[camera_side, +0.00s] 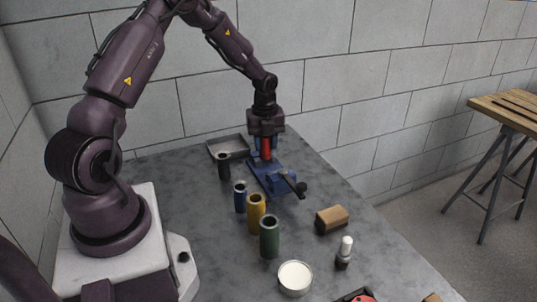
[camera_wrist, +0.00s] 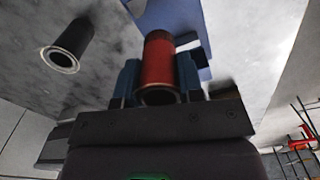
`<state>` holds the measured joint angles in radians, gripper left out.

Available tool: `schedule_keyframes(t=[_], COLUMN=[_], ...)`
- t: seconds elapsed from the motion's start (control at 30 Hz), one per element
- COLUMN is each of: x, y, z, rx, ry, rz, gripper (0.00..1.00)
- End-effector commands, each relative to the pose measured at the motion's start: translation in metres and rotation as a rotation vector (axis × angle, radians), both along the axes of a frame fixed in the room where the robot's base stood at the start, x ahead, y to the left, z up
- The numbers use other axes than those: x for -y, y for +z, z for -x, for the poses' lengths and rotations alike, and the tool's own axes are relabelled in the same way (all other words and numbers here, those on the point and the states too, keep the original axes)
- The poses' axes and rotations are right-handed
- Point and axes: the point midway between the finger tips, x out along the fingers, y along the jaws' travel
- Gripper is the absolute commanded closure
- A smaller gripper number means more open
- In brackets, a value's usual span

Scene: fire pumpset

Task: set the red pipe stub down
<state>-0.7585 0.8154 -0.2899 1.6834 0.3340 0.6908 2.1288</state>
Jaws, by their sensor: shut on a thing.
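The red pipe stub (camera_side: 266,149) is upright between the fingers of my gripper (camera_side: 266,146), over the far end of the blue vise (camera_side: 275,179). In the wrist view the red stub (camera_wrist: 158,66) shows its open end towards the camera, with the dark blue fingers of my gripper (camera_wrist: 158,85) on either side of it. The gripper is shut on the stub. Part of the blue vise (camera_wrist: 180,20) shows behind the stub. Whether the stub's lower end touches the vise is hidden.
A black pipe (camera_side: 224,166), a blue pipe (camera_side: 240,196), a yellow pipe (camera_side: 256,212) and a green pipe (camera_side: 269,237) stand left of and in front of the vise. A grey tray (camera_side: 228,146) lies behind. A brown block (camera_side: 331,219), a small bottle (camera_side: 344,252) and a white-topped tin (camera_side: 295,278) stand nearer the front.

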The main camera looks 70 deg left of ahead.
Motion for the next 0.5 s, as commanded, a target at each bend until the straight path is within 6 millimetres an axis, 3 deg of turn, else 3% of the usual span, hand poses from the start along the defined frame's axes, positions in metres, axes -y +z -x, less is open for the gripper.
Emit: schedule_keyframes(t=[0.23,0.4,0.5], x=[-0.008,-0.007,-0.008], y=[-0.019,-0.043,-0.048], z=[-0.014,-0.013,-0.013], rx=[0.000,-0.001,0.001], ry=[-0.001,-0.001,-0.001], rz=[0.001,0.002,0.000], gripper=[0.96,0.96,0.96])
